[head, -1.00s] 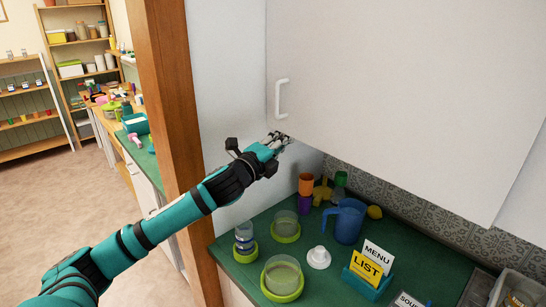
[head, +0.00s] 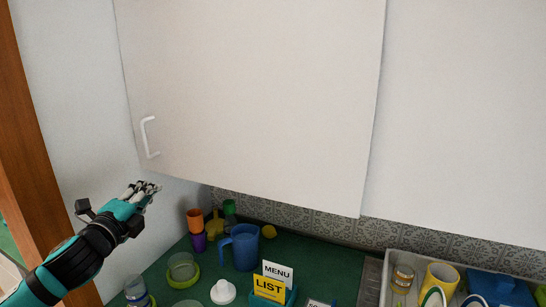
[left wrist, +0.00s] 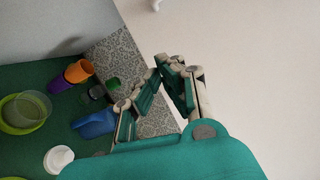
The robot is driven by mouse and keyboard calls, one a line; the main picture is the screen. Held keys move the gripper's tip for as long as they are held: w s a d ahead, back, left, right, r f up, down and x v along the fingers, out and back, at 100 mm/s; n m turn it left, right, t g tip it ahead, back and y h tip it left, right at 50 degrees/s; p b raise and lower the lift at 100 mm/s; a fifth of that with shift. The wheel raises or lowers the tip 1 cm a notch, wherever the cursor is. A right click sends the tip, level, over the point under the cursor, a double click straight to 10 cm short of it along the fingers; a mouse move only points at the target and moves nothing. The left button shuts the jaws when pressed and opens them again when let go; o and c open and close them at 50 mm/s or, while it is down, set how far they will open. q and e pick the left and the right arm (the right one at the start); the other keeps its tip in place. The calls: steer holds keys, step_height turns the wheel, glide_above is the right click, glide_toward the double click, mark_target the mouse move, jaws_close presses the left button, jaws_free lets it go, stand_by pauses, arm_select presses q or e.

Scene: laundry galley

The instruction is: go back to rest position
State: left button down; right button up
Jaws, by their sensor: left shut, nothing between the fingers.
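My left gripper (head: 146,190) is shut and empty. It hangs in the air below and close to the lower left corner of the white cabinet door (head: 250,90), near its white handle (head: 149,137). In the left wrist view the gripper's fingers (left wrist: 165,90) show against the tiled wall and the pale door. The door is closed as far as I can tell. My right gripper is not in view.
Below is a green counter (head: 205,265) with a blue jug (head: 244,247), orange cup (head: 195,220), purple cup (head: 198,242), white lid (head: 223,291) and a LIST card (head: 268,287). A grey tray (head: 392,280) with a yellow mug (head: 440,282) is at right. A wooden post (head: 30,150) stands at left.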

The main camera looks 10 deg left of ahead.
arm_select(q)
steer(key=s+d+f+n+g, duration=0.2)
steer(key=s+f+n, duration=0.1)
steer(key=f, duration=0.5)
steer(key=s+d+f+n+g, duration=0.2)
steer(key=s+d+f+n, duration=0.1)
steer(key=f, duration=0.4)
steer(key=s+d+f+n+g, duration=0.2)
steer(key=s+f+n, duration=0.15)
steer(key=f, duration=0.45)
steer(key=s+d+f+n+g, duration=0.45)
steer(key=s+f, duration=0.25)
steer(key=s, duration=0.5)
steer(key=s+d+f+n+g, duration=0.45)
steer(key=s+d+f, duration=0.2)
steer(key=s, duration=0.45)
step_height(320, 180, down, 28)
steer(key=s+r+g+b, duration=0.1)
steer(key=s+b, duration=0.1)
steer(key=s+a+f+g, duration=0.1)
steer(key=s+a+f, duration=0.2)
steer(key=s+f, duration=1.3)
steer(key=shift+a+f+m+b, duration=0.2)
steer(key=shift+f+m+b, duration=0.25)
steer(key=shift+f, duration=0.45)
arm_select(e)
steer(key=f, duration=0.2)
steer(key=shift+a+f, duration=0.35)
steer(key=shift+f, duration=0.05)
